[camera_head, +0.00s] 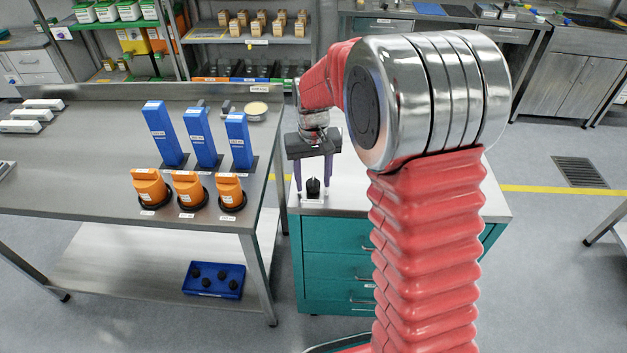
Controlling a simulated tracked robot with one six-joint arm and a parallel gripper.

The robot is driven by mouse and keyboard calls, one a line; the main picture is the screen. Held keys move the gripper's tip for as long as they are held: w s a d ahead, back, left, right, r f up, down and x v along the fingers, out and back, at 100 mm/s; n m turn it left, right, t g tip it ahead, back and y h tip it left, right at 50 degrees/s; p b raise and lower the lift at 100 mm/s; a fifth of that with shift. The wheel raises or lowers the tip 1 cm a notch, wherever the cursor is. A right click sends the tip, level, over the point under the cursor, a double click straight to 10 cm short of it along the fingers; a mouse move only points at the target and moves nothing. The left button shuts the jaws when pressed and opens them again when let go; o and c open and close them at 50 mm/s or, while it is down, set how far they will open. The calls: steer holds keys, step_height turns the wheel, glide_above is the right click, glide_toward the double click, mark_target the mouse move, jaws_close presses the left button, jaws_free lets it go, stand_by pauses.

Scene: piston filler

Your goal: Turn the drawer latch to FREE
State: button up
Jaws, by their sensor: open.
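A small black knob, which looks like the drawer latch (313,187), stands on the white top near the front left edge of the teal drawer cabinet (334,236). A small pale label lies at its foot, too small to read, so I cannot tell the latch setting. My gripper (313,191) points down over the knob, open. Its two purple fingers are on the left and right of the knob, with gaps visible. My red arm hides the right part of the cabinet. The drawers look shut.
A steel table (75,172) stands close on the left, holding blue upright boxes (200,138) and orange containers (187,190). A blue tray (213,281) with black knobs is on its lower shelf. Shelving stands behind. Open floor (550,260) is on the right.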

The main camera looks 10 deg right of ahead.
mark_target(312, 182)
step_height(312, 182, up, 13)
steer(key=shift+r, duration=0.15)
stand_by(0.4)
steer(key=s+r+t, duration=0.2)
steer(key=s+t, duration=0.3)
steer(key=s, duration=2.1)
steer(key=shift+r+t, duration=0.3)
steer(key=shift+r, duration=0.05)
steer(key=shift+s, duration=0.1)
steer(key=shift+c, duration=0.3)
stand_by(0.5)
